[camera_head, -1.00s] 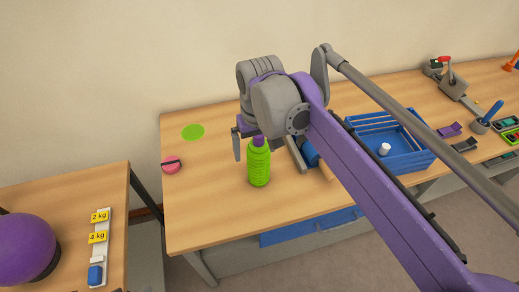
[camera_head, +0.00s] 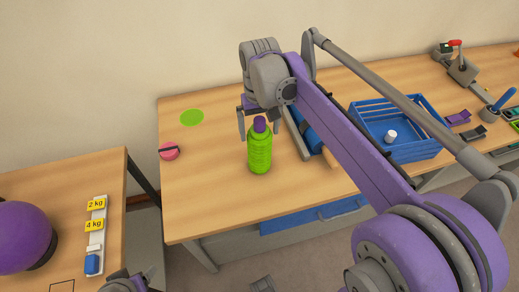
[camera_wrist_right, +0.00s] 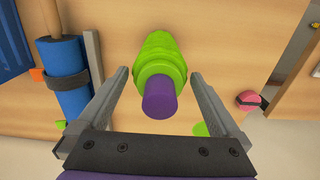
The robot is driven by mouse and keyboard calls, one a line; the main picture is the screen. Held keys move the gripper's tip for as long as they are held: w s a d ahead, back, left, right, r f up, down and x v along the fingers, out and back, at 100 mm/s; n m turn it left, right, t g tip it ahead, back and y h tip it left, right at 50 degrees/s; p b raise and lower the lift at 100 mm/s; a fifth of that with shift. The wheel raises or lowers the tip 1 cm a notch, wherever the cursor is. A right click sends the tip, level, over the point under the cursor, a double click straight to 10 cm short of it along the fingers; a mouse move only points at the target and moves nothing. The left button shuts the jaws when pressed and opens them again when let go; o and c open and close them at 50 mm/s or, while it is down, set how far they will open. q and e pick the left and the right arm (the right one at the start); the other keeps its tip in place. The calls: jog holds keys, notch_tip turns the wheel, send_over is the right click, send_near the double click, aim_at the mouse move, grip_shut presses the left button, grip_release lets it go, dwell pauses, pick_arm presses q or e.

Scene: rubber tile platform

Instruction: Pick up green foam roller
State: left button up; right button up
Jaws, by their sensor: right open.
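The green foam roller (camera_head: 260,153) stands upright on the wooden table, ribbed and bright green, with a purple core sticking out of its top. My right gripper (camera_head: 259,128) is open at the roller's top, with one finger to each side in the head view. In the right wrist view the green roller (camera_wrist_right: 160,62) lies between the open fingers of the right gripper (camera_wrist_right: 160,76), its purple core towards the palm. Gaps show between the fingers and the roller there. My left gripper cannot be made out.
A blue roller (camera_wrist_right: 66,75) with a dark strap lies close beside one finger. A blue crate (camera_head: 410,150) with a white item stands to the right. A pink round object (camera_head: 169,152) and flat green disc (camera_head: 192,117) lie left. A purple ball (camera_head: 22,238) sits on the nearer table.

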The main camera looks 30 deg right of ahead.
notch_tip(320, 180, down, 2)
jog(key=shift+f, duration=0.1)
jog(key=shift+c, duration=0.2)
grip_shut()
dwell(0.3)
